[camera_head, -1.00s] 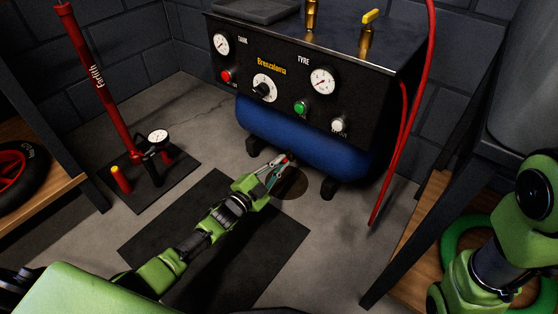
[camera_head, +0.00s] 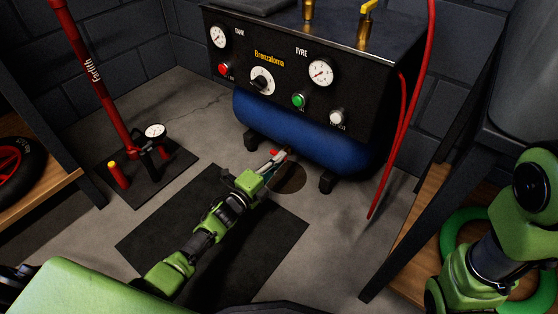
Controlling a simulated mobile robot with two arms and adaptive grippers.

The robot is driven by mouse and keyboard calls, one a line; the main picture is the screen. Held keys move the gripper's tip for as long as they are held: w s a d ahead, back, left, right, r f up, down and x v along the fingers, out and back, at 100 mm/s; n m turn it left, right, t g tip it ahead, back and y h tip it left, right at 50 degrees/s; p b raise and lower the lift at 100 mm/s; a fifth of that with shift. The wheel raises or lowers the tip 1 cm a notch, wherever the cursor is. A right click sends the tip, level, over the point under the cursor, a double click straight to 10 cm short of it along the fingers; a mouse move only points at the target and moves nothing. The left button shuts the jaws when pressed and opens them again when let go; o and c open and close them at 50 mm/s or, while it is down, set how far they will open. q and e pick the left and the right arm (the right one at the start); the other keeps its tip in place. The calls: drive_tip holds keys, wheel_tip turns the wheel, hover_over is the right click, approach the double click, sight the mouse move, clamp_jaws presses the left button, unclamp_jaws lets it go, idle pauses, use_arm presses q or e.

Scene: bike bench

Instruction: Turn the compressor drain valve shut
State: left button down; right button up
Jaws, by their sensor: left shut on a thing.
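The compressor has a black panel box with gauges and knobs over a blue tank (camera_head: 300,132). The drain valve's small red handle (camera_head: 275,152) shows low at the tank's front, beside a dark round patch on the floor. My left gripper (camera_head: 277,158) reaches from the lower left to the handle and is shut on it; its fingers hide most of the valve. How far the handle is turned cannot be made out. My right arm shows at the right edge, but its gripper is outside the view.
A dark mat (camera_head: 213,240) lies under my left arm. A red floor pump (camera_head: 100,80) stands at left. A red hose (camera_head: 399,140) hangs right of the compressor. A wooden shelf (camera_head: 407,262) with a green ring is at lower right.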

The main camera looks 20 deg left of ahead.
use_arm(q)
drive_tip(key=shift+s+f+m, duration=0.1)
drive_tip(key=shift+f+m, duration=0.05)
drive_tip(key=shift+m, duration=0.15)
drive_tip(key=c, duration=2.2)
unclamp_jaws()
drive_tip(key=shift+o, duration=0.2)
drive_tip(key=v, duration=1.2)
